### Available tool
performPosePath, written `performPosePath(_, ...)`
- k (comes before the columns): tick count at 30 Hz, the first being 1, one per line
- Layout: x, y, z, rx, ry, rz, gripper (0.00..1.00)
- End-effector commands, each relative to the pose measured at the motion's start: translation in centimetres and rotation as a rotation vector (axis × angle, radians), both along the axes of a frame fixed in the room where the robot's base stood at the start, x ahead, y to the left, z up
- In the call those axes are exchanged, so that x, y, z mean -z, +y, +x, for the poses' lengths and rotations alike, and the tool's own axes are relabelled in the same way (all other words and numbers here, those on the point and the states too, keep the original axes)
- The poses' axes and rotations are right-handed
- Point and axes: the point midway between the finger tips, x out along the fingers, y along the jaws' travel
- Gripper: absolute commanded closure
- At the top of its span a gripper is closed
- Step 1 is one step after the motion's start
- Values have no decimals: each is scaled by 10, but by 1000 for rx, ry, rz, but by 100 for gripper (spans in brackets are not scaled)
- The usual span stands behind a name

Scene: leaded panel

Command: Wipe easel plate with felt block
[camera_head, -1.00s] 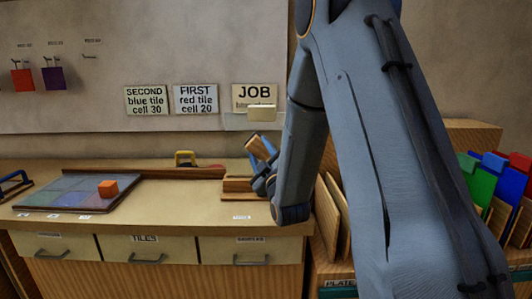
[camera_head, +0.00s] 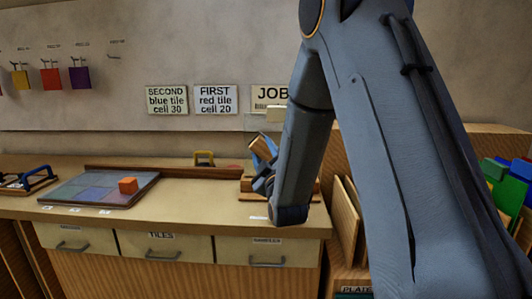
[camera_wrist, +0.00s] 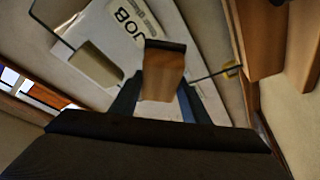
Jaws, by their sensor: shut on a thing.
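My gripper (camera_head: 265,172) is shut on the felt block (camera_head: 260,149), a wooden block held tilted. In the wrist view the block (camera_wrist: 162,75) sits between the fingers of my gripper (camera_wrist: 158,97), with a dark felt face at its far end. The easel plate (camera_head: 256,123) is a clear pane in front of the JOB card, above a wooden stand (camera_head: 247,186). My arm hides its right part. A pale beige patch (camera_wrist: 100,64) shows beyond the block in the wrist view. I cannot tell whether the felt touches the plate.
A tile panel (camera_head: 92,188) with an orange block (camera_head: 128,185) lies on the left of the bench. A yellow-handled tool (camera_head: 204,158) stands near the back rail. Coloured sheets in a rack (camera_head: 508,185) are at the right. The bench front middle is clear.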

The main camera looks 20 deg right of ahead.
Motion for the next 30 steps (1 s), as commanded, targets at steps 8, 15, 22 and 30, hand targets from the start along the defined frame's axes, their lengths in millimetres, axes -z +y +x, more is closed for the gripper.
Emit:
performPosePath(8,-2,4,-10,-1,-3,1,83)
performPosePath(15,-1,11,-31,-3,-2,0,83)
performPosePath(22,-1,17,-50,0,-1,1,83)
performPosePath(30,-1,19,-57,0,-3,0,83)
